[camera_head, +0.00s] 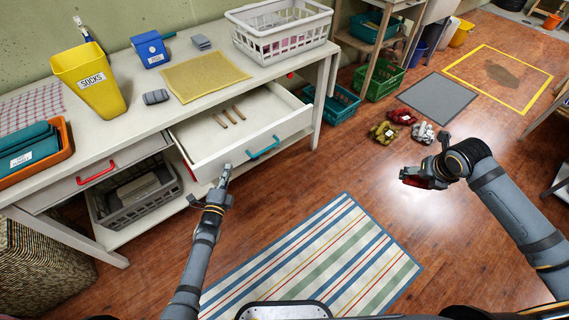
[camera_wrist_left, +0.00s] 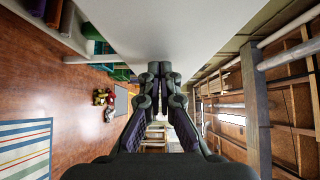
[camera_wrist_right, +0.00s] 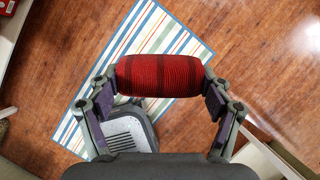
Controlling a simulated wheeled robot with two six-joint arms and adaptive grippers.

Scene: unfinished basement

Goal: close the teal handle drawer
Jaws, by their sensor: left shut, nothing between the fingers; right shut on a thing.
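The white drawer with the teal handle (camera_head: 263,148) stands pulled out from the white workbench, its inside showing a few small wooden sticks (camera_head: 226,117). My left gripper (camera_head: 226,170) is shut and empty at the drawer's front panel (camera_head: 232,158), left of the teal handle. In the left wrist view, its closed fingers (camera_wrist_left: 159,72) are against or very near a broad white surface; contact is unclear. My right gripper (camera_head: 415,178) is off to the right above the floor, shut on a red, dark-striped rolled bundle (camera_wrist_right: 159,76).
A drawer with a red handle (camera_head: 97,173) is on the left. A yellow SOCKS bin (camera_head: 90,80) and white basket (camera_head: 280,32) stand on the workbench. Sock-like bundles (camera_head: 384,133) lie on the floor beyond my right gripper. A striped rug (camera_head: 312,262) lies in front.

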